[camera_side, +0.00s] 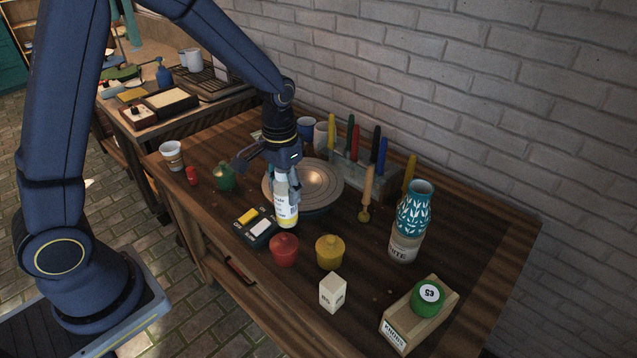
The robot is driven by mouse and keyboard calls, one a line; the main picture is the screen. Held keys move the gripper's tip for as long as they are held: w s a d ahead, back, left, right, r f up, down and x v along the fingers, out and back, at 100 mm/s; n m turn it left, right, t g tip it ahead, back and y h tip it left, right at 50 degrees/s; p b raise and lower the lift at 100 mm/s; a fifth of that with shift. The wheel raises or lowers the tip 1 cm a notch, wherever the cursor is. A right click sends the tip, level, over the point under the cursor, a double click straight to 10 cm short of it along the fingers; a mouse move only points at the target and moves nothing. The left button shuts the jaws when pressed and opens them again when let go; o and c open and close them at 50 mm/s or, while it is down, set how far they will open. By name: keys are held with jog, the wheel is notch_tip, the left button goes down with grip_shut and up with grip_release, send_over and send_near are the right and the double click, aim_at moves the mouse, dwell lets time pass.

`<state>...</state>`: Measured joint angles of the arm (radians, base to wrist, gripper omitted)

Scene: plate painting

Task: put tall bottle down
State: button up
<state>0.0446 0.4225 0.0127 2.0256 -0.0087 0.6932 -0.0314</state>
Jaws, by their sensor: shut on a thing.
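The gripper hides the bottle's top.
A red pot (284,249) and a yellow pot (330,252) stand in front. The turntable (325,182) is behind. A teal patterned vase (414,205) stands right. Bare table lies between.

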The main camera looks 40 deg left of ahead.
jog(key=s+d+r+n, duration=0.1)
jog(key=s+d+r, duration=0.1)
jog(key=s+r, duration=0.1)
jog(key=w+d+f, duration=0.2)
jog(key=w+f, duration=1.1)
jog(key=shift+n, duration=0.4)
jog(key=shift+w+d, duration=0.1)
jog(key=shift+f, duration=0.15)
jog(key=o, duration=1.4)
